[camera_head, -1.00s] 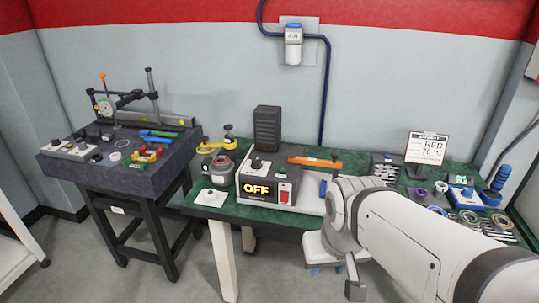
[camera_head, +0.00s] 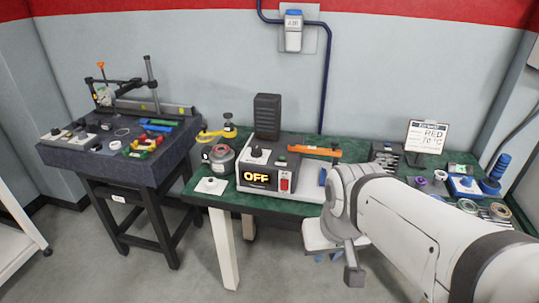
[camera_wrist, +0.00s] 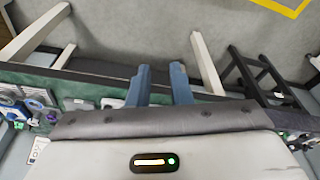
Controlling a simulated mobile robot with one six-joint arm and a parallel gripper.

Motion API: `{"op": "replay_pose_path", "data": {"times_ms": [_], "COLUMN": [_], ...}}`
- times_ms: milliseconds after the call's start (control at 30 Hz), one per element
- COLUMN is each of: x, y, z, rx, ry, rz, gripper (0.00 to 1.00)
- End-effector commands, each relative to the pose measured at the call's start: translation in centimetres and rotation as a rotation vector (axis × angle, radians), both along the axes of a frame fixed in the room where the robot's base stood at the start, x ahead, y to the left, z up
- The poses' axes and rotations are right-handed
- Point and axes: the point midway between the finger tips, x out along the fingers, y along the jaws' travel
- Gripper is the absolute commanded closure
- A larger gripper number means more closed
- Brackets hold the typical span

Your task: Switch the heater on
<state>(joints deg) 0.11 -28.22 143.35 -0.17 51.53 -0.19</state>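The heater (camera_head: 257,174) is a grey box on the green bench in the head view. Its display (camera_head: 257,177) reads OFF in yellow. A red rocker switch (camera_head: 284,182) sits on its front face, right of the display. A black knob (camera_head: 256,152) is on its top left. My gripper (camera_wrist: 160,66) shows in the wrist view as two blue fingers standing apart with nothing between them. It is open. In the head view my arm reaches in from the lower right, right of the heater, and I cannot make out the fingers there.
An orange-handled tool (camera_head: 315,151) lies behind the heater's right side. A round pot (camera_head: 221,158) and a white plate (camera_head: 211,186) are at its left. A card reading RED 70 °C (camera_head: 427,137) stands at the right. Floor is open before the bench.

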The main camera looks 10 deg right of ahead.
Motion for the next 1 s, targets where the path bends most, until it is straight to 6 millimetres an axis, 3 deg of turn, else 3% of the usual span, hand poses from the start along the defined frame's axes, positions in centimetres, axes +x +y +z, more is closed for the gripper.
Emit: {"op": "replay_pose_path", "data": {"times_ms": [200, 1000], "x": [0.00, 0.00], "y": [0.00, 0.00], "z": [0.00, 0.00], "rx": [0.000, 0.000], "ry": [0.000, 0.000], "rz": [0.000, 0.000], "gripper": [1.00, 1.00]}}
